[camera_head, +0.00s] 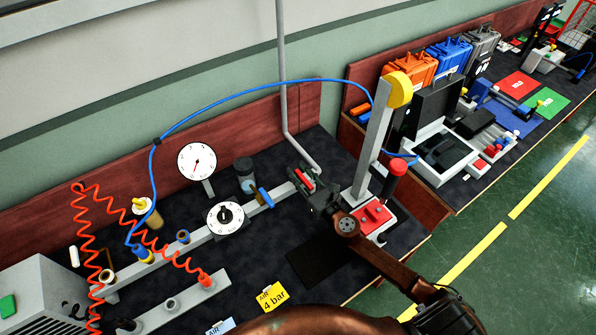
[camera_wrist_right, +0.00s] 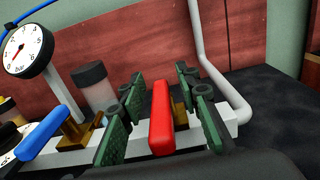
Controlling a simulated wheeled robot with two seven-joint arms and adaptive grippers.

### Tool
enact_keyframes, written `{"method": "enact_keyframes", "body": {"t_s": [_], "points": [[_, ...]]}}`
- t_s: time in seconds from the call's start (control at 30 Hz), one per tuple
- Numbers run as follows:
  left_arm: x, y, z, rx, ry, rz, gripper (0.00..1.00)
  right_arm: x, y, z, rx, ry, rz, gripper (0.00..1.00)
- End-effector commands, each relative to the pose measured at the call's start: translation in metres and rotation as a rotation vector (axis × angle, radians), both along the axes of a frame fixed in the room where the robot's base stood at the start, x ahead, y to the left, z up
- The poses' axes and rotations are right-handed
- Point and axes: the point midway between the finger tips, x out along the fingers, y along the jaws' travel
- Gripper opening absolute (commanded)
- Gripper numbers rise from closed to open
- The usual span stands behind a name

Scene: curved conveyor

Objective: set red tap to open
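The red tap handle (camera_wrist_right: 161,118) sits on the grey pipe (camera_wrist_right: 228,128) and lies across it. In the head view the red handle (camera_head: 304,180) is at the pipe's right end, partly hidden by my right gripper (camera_head: 313,190). In the wrist view the green finger pads of my right gripper (camera_wrist_right: 164,110) stand on both sides of the red handle, with a gap on each side. That gripper is open around the handle and not clamped on it. My left gripper is not in view.
A blue tap handle (camera_head: 265,197) sits left of the red one on the same pipe. A post with a yellow top (camera_head: 400,89) and a red-and-white device (camera_head: 372,215) stand right of my gripper.

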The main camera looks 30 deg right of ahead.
Motion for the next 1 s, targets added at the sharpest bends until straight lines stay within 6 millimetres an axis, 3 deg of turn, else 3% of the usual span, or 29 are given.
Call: {"method": "enact_keyframes", "body": {"t_s": [0.3, 0.73, 1.0], "points": [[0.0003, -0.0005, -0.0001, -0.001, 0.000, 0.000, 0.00, 0.0037, 0.0015, 0.0002, 0.000, 0.000, 0.001, 0.30], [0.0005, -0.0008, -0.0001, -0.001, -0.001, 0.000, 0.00, 0.0036, 0.0016, 0.0002, 0.000, 0.000, 0.002, 0.01], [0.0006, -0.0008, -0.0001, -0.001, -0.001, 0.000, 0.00, 0.0035, 0.0015, 0.0002, 0.000, 0.000, 0.002, 0.00]]}}
